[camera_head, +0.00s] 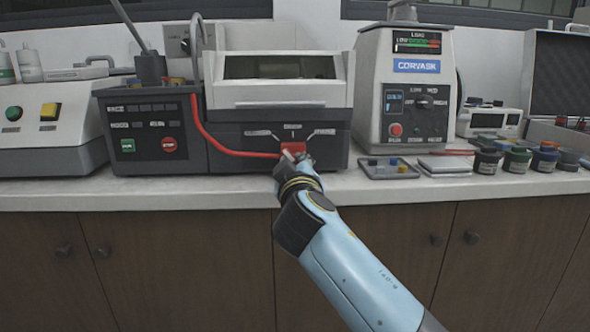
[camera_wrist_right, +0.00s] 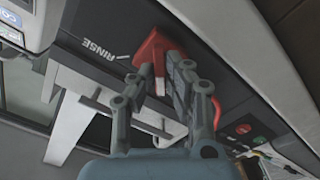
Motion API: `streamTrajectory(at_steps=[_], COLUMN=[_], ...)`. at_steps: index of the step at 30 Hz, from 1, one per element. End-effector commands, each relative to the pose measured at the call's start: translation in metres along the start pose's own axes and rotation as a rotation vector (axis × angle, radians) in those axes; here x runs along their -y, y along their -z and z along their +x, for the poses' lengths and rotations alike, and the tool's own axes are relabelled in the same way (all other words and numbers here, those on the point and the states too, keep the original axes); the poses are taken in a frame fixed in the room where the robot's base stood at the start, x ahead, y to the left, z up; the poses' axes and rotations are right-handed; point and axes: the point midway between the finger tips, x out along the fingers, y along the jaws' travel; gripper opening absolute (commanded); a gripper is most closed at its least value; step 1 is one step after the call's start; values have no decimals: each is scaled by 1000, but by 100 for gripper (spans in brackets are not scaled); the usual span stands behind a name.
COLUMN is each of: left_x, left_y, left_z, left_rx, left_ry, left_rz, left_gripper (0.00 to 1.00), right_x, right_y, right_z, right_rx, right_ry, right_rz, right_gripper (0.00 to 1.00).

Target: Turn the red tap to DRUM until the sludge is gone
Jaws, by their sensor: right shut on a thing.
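The red tap (camera_head: 293,147) sits low on the front of the dark grey machine with a white lid (camera_head: 279,78). Small labels stand above it at left, middle and right; they are too small to read in the head view. In the right wrist view the red tap (camera_wrist_right: 152,52) shows close up, with the label RINSE beside it. My right gripper (camera_head: 294,156) is at the tap; its fingers in the wrist view (camera_wrist_right: 160,85) are shut on it. My left gripper is out of view. No sludge can be made out.
A red hose (camera_head: 215,140) runs to the tap from the left. A control box with green and red buttons (camera_head: 150,138) stands at left. The Corvask unit (camera_head: 402,85), a small tray (camera_head: 388,172) and several dark jars (camera_head: 517,158) stand at right. The front counter strip is clear.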

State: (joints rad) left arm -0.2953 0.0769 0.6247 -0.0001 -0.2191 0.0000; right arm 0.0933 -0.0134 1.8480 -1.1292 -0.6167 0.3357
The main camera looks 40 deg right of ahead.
Motion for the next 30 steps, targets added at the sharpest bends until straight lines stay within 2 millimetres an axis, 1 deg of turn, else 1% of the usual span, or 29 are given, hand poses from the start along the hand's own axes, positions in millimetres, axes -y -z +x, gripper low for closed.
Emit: streamTrajectory(at_steps=[1,10,12,14,21,30], left_x=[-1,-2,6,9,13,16], left_y=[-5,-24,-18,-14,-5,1], left_z=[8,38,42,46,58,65], left_rx=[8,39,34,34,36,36], left_ry=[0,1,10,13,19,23], left_rz=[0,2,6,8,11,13], left_gripper=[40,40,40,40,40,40], right_x=[2,3,3,3,2,1], right_y=[-2,-4,-3,-4,-2,0], right_z=[0,0,0,0,0,0], right_rx=[-2,-1,-2,-1,-1,-1], right_ry=[-1,-1,0,0,-1,0], right_rz=[29,272,332,380,549,669], right_gripper=[0,0,0,0,0,0])
